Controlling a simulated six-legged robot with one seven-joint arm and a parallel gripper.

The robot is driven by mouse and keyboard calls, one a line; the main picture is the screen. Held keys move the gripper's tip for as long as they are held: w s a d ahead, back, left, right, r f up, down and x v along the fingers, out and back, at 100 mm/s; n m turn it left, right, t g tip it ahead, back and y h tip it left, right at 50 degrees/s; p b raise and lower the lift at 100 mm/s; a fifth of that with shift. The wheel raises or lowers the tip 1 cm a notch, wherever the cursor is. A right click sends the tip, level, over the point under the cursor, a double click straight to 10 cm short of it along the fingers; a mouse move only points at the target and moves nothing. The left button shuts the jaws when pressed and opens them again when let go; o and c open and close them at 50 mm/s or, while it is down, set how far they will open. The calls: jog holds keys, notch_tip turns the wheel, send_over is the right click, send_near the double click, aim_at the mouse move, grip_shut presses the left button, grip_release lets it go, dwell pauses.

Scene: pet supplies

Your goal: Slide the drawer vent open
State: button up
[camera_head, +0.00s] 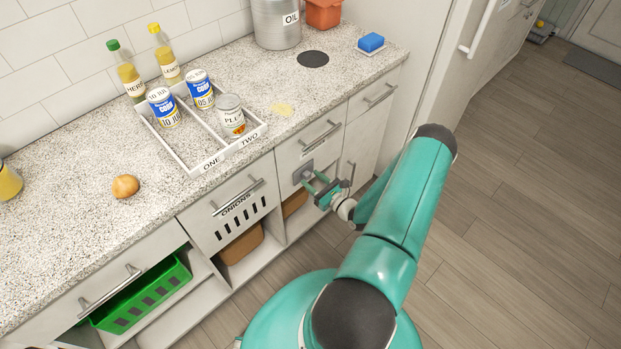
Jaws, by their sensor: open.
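A drawer front (238,222) labelled "ONIONS" has a row of dark vertical vent slots below its handle, in the lower cabinet at the centre. To its right, another front carries a small grey plate (303,170), partly hidden by my gripper. My gripper (310,182) is open, with its teal fingers pointing left toward this front just below the plate. I cannot tell whether the fingers touch it. Nothing is visible between them.
The counter above holds a divided white tray (190,164) with cans, two bottles, an onion (125,187), an oil canister (276,22) and a blue sponge (370,42). A green basket (140,298) sits in an open bay at lower left. Wood floor (530,200) at right is clear.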

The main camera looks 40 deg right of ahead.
aim_at(322, 157)
jog(key=shift+w, duration=0.8)
grip_shut()
jog(key=d, duration=0.9)
jog(key=shift+w+d, duration=0.2)
jog(key=shift+d, duration=0.2)
grip_release()
